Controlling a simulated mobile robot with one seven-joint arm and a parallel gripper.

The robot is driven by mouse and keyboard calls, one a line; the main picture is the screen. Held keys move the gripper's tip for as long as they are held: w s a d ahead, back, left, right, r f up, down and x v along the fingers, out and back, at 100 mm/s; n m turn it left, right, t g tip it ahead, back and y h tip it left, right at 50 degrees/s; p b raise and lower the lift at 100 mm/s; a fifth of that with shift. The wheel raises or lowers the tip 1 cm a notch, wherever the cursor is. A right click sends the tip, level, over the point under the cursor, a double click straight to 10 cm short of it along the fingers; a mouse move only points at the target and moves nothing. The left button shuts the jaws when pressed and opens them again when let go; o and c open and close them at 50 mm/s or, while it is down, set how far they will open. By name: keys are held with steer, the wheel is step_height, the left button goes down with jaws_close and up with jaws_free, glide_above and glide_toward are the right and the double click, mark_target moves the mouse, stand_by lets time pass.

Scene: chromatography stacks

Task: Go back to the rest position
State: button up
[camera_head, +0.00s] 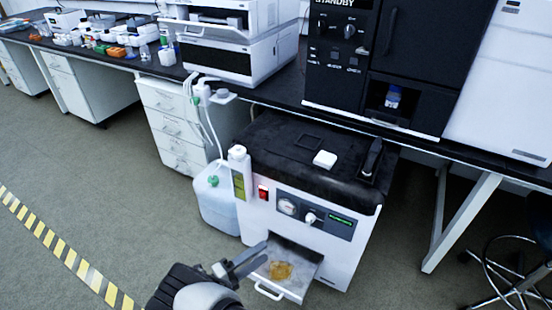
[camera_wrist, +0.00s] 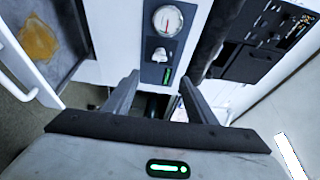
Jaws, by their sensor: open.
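My gripper (camera_head: 250,260) is at the bottom of the head view, in front of the white floor-standing machine (camera_head: 343,262) and close to the left side of its pulled-out tray (camera_head: 301,288). In the wrist view my gripper (camera_wrist: 160,95) shows two dark fingers spread apart with nothing between them. A yellow-brown patch (camera_head: 281,270) lies on the tray, apart from the fingers. It also shows at the upper left of the wrist view (camera_wrist: 38,42).
The machine carries a gauge (camera_head: 287,207) and a red switch (camera_head: 263,192). A jug of pale blue liquid (camera_head: 218,205) stands left of it. The bench (camera_head: 270,97) runs behind. A stool (camera_head: 515,285) is at right. Open floor (camera_head: 90,175) lies left, with striped tape (camera_head: 65,250).

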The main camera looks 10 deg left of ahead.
steer(key=shift+r, duration=0.1)
steer(key=w+d+r+m+g+y, duration=0.1)
steer(key=d+r+m+g, duration=0.3)
steer(key=r+m, duration=0.4)
steer(key=w+d+r+m+g+y, duration=0.2)
steer(key=d+r+m+g, duration=0.4)
steer(key=r, duration=0.5)
steer(key=w+d+r+m+g+y, duration=0.1)
steer(key=d+r+m+g, duration=0.15)
steer(key=r+m, duration=0.6)
steer(key=s+d+r+m+y, duration=0.3)
steer(key=s+d+r+m, duration=0.15)
steer(key=r+m, duration=0.2)
steer(key=s+d+r+m+y, duration=0.3)
steer(key=s+d+r+m, duration=0.15)
steer(key=r, duration=0.25)
steer(key=s+d+r+m+t+y, duration=0.35)
steer(key=s+r+m+t, duration=0.2)
steer(key=s+m, duration=0.6)
step_height(320, 180, up, 27)
steer(key=w+p, duration=0.1)
steer(key=p, duration=2.6)
steer(key=shift+d+r+h+p, duration=0.2)
steer(key=shift+d+h+p, duration=0.05)
steer(key=shift+h+p, duration=0.1)
